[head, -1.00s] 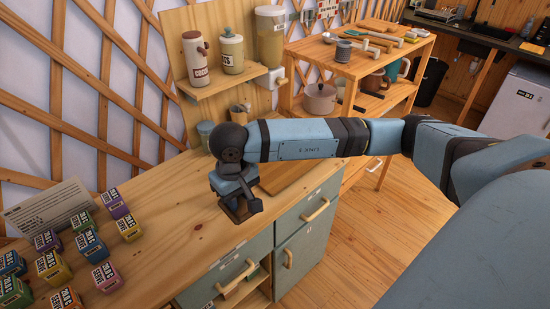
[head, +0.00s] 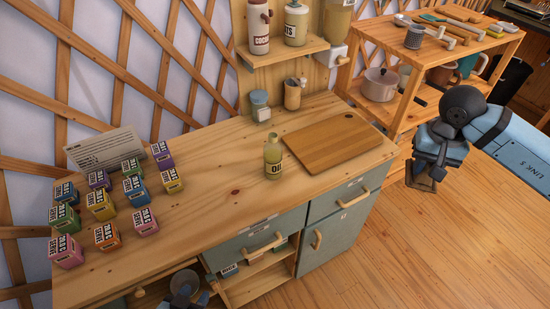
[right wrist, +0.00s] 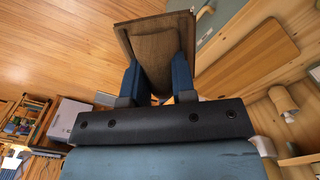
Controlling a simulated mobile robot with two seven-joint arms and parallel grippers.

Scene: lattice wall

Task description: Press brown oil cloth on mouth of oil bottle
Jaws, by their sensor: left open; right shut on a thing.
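The oil bottle (head: 274,160), yellowish with a dark label, stands upright on the wooden counter, left of the cutting board. Its narrow top is too small to read in detail. My right gripper (head: 426,176) is off the counter's right end, above the floor, well apart from the bottle. It is shut on the brown oil cloth (right wrist: 155,48), a flat, brown, squarish piece between the blue fingers in the right wrist view. The cloth's edge shows under the gripper in the head view (head: 421,184). My left gripper (head: 186,292) is open and low, at the counter's front edge, partly cut off by the frame.
A cutting board (head: 338,142) lies on the counter's right part. A blue-grey jar (head: 260,106) and a small wooden cup (head: 292,95) stand behind. Several coloured labelled boxes (head: 103,206) and a sign (head: 104,150) fill the left. A shelf rack (head: 430,75) stands right.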

